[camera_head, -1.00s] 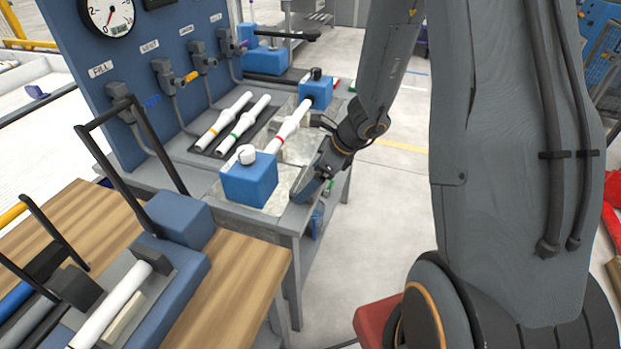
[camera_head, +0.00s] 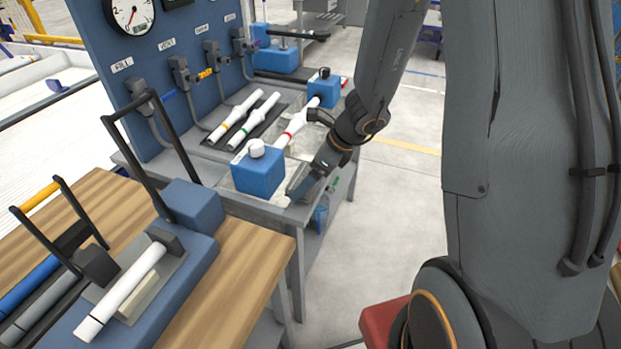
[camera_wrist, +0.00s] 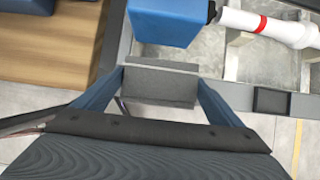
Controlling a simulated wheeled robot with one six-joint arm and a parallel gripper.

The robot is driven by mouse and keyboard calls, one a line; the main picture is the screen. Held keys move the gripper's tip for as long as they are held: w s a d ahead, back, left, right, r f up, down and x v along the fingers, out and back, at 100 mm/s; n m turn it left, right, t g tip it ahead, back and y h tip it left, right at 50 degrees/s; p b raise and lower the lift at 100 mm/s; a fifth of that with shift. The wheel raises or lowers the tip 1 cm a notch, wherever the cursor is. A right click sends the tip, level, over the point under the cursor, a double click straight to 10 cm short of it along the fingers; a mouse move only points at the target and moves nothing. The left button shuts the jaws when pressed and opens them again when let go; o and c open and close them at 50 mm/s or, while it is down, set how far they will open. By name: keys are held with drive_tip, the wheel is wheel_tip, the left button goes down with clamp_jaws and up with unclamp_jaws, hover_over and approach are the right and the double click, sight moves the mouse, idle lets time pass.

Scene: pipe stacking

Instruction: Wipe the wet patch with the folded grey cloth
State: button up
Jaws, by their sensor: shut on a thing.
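My gripper (camera_head: 301,184) is low over the front edge of the grey bench (camera_head: 245,208), just right of the near blue block (camera_head: 259,172). In the wrist view its blue fingers (camera_wrist: 160,88) are shut on the folded grey cloth (camera_wrist: 160,84), which lies flat between them. The cloth is at the bench edge, close to the blue block (camera_wrist: 168,20). Whether it touches the bench surface I cannot tell. In the head view the cloth is hidden or too small to make out. I cannot clearly pick out the wet patch in either view.
A white pipe with a red band (camera_head: 299,122) runs between the near block and a far blue block (camera_head: 323,90). Other white pipes (camera_head: 254,120) lie on a dark tray. A gauge panel (camera_head: 150,70) stands behind. A wooden-topped table (camera_head: 235,270) is at the near left.

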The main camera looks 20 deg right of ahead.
sight(299, 175)
drive_tip(key=shift+r+p, duration=1.75)
drive_tip(key=shift+r, duration=0.35)
